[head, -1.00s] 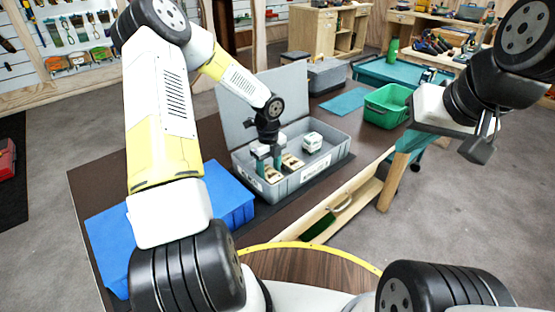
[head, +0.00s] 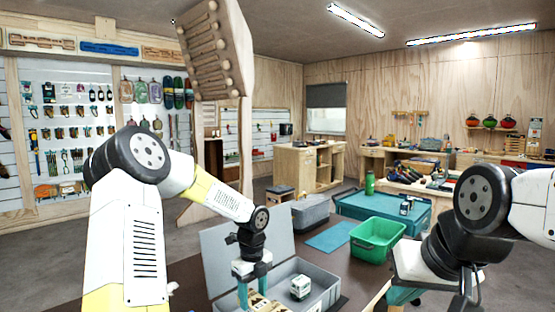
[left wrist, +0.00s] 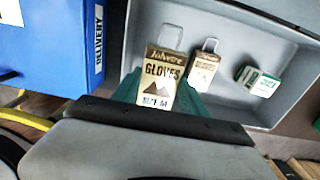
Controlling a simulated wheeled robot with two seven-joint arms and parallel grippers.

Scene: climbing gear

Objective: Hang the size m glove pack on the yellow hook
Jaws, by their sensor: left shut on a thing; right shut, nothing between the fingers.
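My left gripper (head: 252,280) is low at the grey crate (head: 325,294) in the head view. In the left wrist view its green fingers are shut on a tan glove pack (left wrist: 160,78) marked GLOVES and M, with a clear hanging loop on top. A second, similar pack (left wrist: 202,70) lies in the crate beside it. In the head view the packs are small and partly cut off by the lower edge. My right gripper (head: 468,285) is shut and empty at the lower right. I cannot pick out a yellow hook; the wall display (head: 75,130) shows several hanging goods.
A green-and-white box (head: 300,287) sits in the crate, whose lid (head: 222,260) stands open. A green bin (head: 377,240) and a teal mat (head: 331,236) are to the right. A blue bin (left wrist: 50,45) is beside the crate. Grey floor (head: 40,255) lies before the display.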

